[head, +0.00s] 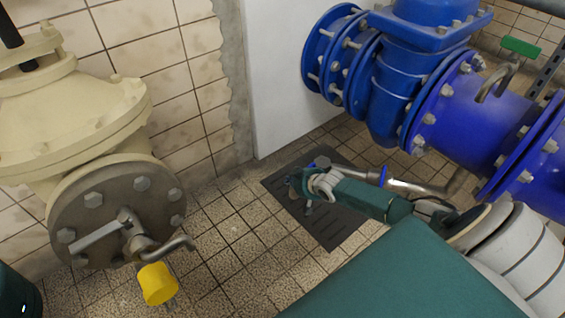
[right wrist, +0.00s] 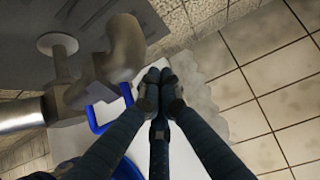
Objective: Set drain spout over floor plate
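The floor plate (head: 333,228) is a dark slotted sheet on the tiles, partly covered by my right arm. The drain pipe (head: 408,187) is bare metal with a blue lever (head: 383,175); my arm hides part of it. In the right wrist view its curved brown-grey spout (right wrist: 126,45) is at the upper left, with the plate (right wrist: 30,65) behind and the blue lever (right wrist: 97,118) below. My right gripper (head: 300,190) is over the plate in the head view. In the wrist view its fingertips (right wrist: 159,78) meet, with nothing seen between them, beside the spout. My left gripper is out of view.
A large blue pipe and valve (head: 400,90) stand at upper right. A cream valve (head: 70,120) with a metal tap and yellow cap (head: 157,283) stands at left. A white wall block (head: 290,80) is behind the plate. Tiled floor (head: 235,240) left of the plate is free.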

